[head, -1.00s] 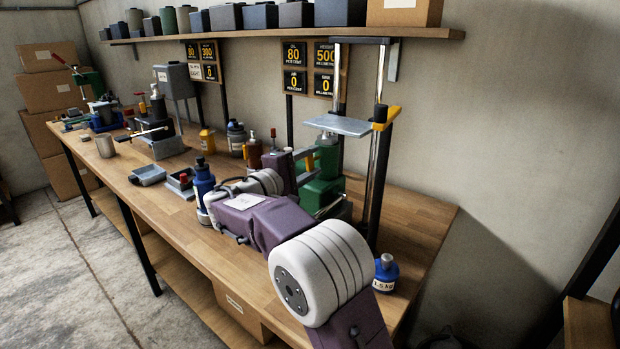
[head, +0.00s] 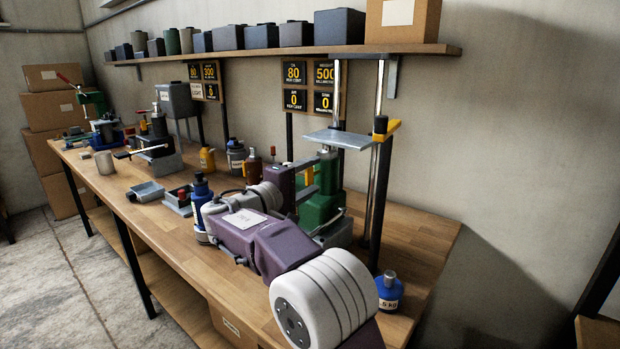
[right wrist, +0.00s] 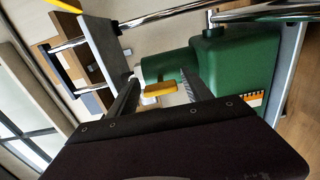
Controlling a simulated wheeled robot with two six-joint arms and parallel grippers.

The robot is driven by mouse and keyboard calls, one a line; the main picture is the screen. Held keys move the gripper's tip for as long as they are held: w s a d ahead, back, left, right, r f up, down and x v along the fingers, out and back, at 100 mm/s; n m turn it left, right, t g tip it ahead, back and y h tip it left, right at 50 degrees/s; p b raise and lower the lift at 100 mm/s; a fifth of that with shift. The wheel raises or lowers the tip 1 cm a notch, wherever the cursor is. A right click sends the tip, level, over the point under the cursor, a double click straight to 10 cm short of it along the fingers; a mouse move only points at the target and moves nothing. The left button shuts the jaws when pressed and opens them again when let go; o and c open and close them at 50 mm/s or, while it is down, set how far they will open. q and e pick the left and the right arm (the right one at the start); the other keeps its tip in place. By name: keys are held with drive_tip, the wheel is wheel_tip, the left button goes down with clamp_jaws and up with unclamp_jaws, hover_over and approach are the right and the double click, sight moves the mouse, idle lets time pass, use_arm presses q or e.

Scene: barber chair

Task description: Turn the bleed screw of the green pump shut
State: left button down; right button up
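The green pump (head: 321,203) stands on the wooden bench under a raised grey plate, partly hidden behind my right arm. Its green body (right wrist: 235,70) also fills the upper right of the right wrist view. A yellow bleed screw handle (right wrist: 158,89) sticks out beside the green body; a bit of yellow (head: 309,176) also shows in the head view. My right gripper (right wrist: 160,82) is open, with one finger on each side of the yellow handle in the picture. Gaps show between handle and fingers; the depth between them is hard to tell. My left gripper is not in view.
The steel posts (head: 378,150) and grey plate (head: 337,138) stand close to my right gripper. A blue weight bottle (head: 389,291) is at the bench's right end, a blue bottle (head: 201,200) left of my arm. The bench (head: 420,235) is clear at right.

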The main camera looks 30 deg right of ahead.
drive_tip(key=v, duration=0.9)
idle(0.3)
